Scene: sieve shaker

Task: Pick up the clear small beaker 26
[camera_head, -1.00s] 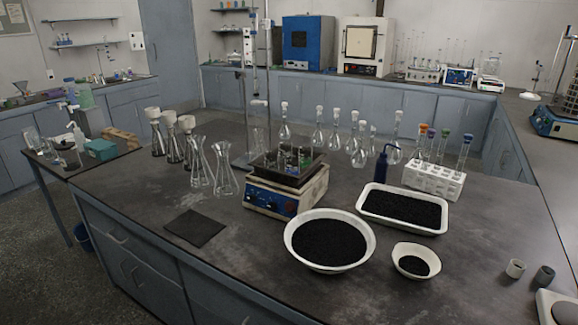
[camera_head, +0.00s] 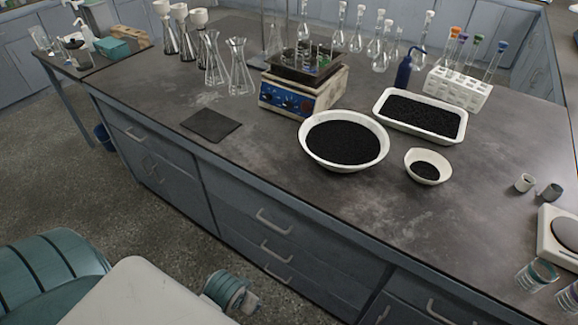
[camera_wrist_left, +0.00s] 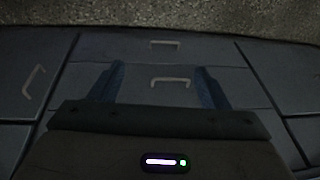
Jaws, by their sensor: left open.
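More small clear glassware (camera_head: 41,40) stands on the far-left side table. I cannot tell which is beaker 26. My left gripper (camera_wrist_left: 162,88) is open and empty in the left wrist view, with drawer fronts beyond its fingers and no beaker near. My right gripper is not in view.
The bench (camera_head: 270,195) holds a hotplate-like device (camera_head: 300,90), bowls of black grains (camera_head: 306,143), a white tray (camera_head: 455,136), a tube rack (camera_head: 470,92), flasks and a balance (camera_head: 546,235). Its front edge and drawers (camera_head: 275,220) face me. The front middle of the bench is clear.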

